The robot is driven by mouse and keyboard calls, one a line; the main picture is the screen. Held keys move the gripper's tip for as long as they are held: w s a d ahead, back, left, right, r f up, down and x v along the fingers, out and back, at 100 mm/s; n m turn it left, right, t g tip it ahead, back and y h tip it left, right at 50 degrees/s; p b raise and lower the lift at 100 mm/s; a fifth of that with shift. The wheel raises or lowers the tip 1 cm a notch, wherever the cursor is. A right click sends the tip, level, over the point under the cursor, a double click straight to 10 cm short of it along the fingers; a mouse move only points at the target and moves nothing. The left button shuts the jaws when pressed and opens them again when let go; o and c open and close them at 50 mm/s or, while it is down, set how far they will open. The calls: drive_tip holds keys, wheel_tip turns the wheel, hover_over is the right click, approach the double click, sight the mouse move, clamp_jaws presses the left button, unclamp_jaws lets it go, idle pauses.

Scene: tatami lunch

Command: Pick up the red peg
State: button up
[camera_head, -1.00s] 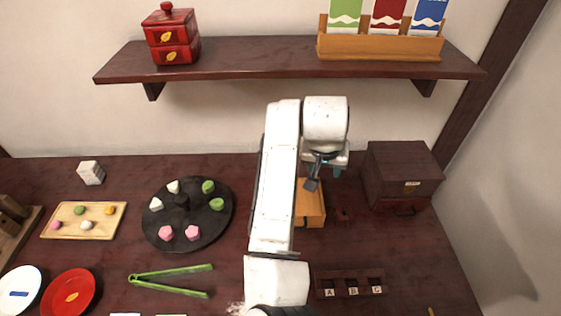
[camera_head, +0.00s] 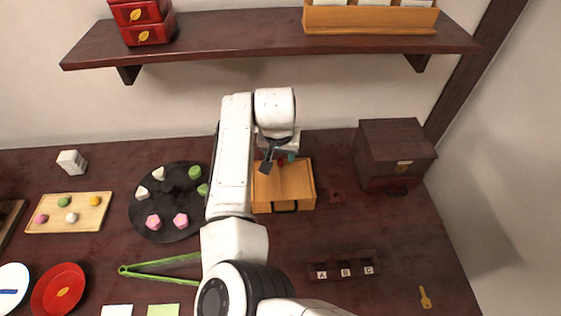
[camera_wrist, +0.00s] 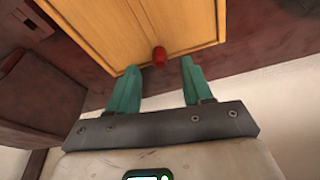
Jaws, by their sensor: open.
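The red peg (camera_wrist: 159,56) shows in the wrist view as a small rounded red piece against the orange wooden box (camera_wrist: 110,28). In the head view a bit of the peg (camera_head: 281,161) shows at the back part of the wooden box (camera_head: 300,186), partly hidden by my gripper. My gripper (camera_head: 279,163) is open over the back of the box. In the wrist view its teal fingers (camera_wrist: 159,67) stand apart, with the peg between and just beyond their tips. I cannot tell whether either finger touches it.
A lettered rack (camera_head: 343,266) and a key (camera_head: 425,297) are in front. A round black tray (camera_head: 150,219) is left. The wall shelf (camera_head: 250,52) overhangs behind.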

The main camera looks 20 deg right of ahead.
sight(281, 165)
drive_tip(key=shift+x, duration=1.45)
drive_tip(key=shift+c, duration=0.2)
clamp_jaws()
